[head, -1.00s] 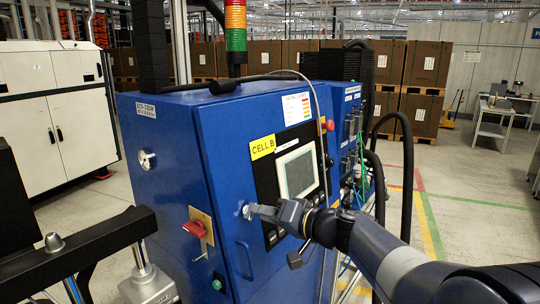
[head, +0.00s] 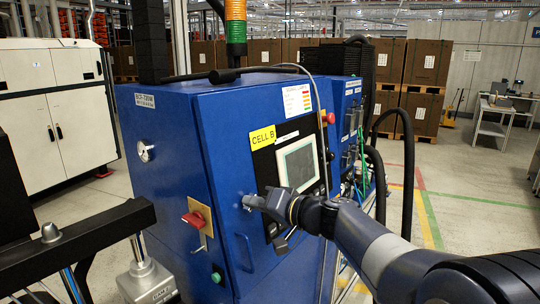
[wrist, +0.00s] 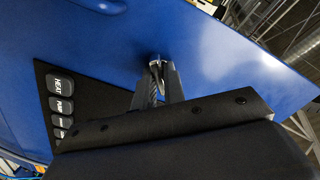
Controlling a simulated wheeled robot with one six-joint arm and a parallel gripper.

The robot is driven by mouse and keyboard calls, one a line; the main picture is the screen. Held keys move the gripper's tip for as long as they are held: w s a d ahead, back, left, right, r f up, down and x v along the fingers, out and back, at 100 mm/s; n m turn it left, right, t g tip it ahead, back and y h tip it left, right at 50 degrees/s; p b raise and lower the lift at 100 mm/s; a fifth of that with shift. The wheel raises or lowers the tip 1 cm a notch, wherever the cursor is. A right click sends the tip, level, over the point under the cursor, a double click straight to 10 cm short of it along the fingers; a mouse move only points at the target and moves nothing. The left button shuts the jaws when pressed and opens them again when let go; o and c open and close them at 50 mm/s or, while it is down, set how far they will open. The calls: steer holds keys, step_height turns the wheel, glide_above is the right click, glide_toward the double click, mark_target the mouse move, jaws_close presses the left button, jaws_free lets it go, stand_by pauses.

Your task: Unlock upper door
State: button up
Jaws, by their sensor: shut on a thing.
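The blue cabinet's front door (head: 222,150) appears closed. My gripper (head: 250,201) is at the door front, just left of the control panel. It is shut on a small metal lock piece (wrist: 156,63), which shows at the fingertips in the wrist view. My two fingers (wrist: 157,85) close around it against the blue surface. The fingers hide most of the lock piece, so its turn angle cannot be told. A round silver lock (head: 145,151) sits on the cabinet's left side.
The screen panel (head: 299,166) is close on the right. Black hoses (head: 407,180) hang further right. Open floor lies beyond.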

steer(key=shift+r+m+p, duration=0.1)
steer(key=shift+m+p, duration=0.45)
steer(key=shift+m, duration=0.65)
jaws_close()
steer(key=shift+m, duration=0.8)
steer(key=shift+m+p, duration=1)
steer(key=shift+m, duration=1)
steer(key=o, duration=0.9)
jaws_free()
steer(key=shift+c, duration=0.2)
